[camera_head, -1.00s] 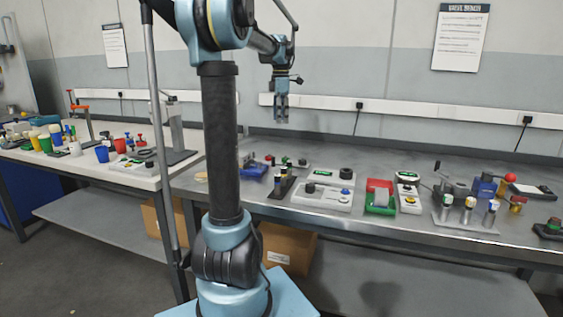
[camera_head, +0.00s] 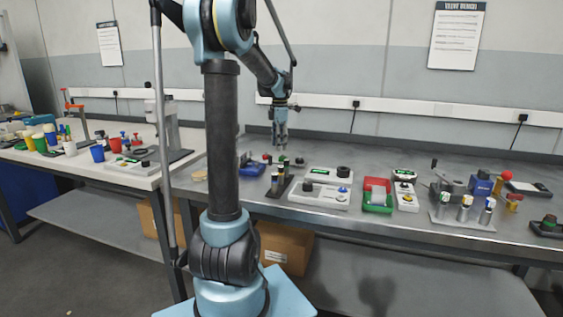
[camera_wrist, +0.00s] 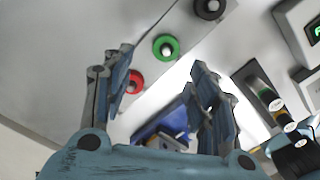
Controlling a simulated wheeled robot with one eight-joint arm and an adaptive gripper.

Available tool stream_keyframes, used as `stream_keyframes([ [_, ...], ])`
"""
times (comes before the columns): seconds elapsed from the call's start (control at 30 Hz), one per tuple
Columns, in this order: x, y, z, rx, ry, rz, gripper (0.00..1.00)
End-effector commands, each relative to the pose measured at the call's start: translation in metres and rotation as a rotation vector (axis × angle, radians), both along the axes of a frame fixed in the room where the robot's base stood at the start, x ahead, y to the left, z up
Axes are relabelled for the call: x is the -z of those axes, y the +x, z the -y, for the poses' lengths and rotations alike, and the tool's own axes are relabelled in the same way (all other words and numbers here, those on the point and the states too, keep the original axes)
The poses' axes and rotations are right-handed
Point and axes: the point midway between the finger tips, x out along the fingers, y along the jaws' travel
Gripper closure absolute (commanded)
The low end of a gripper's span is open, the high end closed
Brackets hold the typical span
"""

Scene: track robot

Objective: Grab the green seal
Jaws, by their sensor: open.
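The green seal (camera_wrist: 166,47) is a green ring around a pale round centre, on a light grey plate (camera_wrist: 185,30) in the wrist view. It lies between a red ring (camera_wrist: 135,82) and a black ring (camera_wrist: 210,8). My gripper (camera_wrist: 162,60) is open, and the green seal shows between its fingertips with nothing held. In the head view my gripper (camera_head: 279,146) points down just above the small plate on the metal bench, where the seals are tiny and partly hidden by it.
A blue block (camera_head: 252,166) and a dark holder with upright cylinders (camera_head: 279,184) stand close by. A white device with a black knob (camera_head: 328,176) and a red-green box (camera_head: 377,194) are to the right. The metal bench (camera_head: 420,170) holds more items farther right.

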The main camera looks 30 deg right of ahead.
Motion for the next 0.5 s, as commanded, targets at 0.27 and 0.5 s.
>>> stream_keyframes([
  [0.27,0.029,-0.006,0.005,0.001,0.0,0.0,0.47],
  [0.5,0.051,-0.006,0.006,0.0,0.0,0.0,0.47],
])
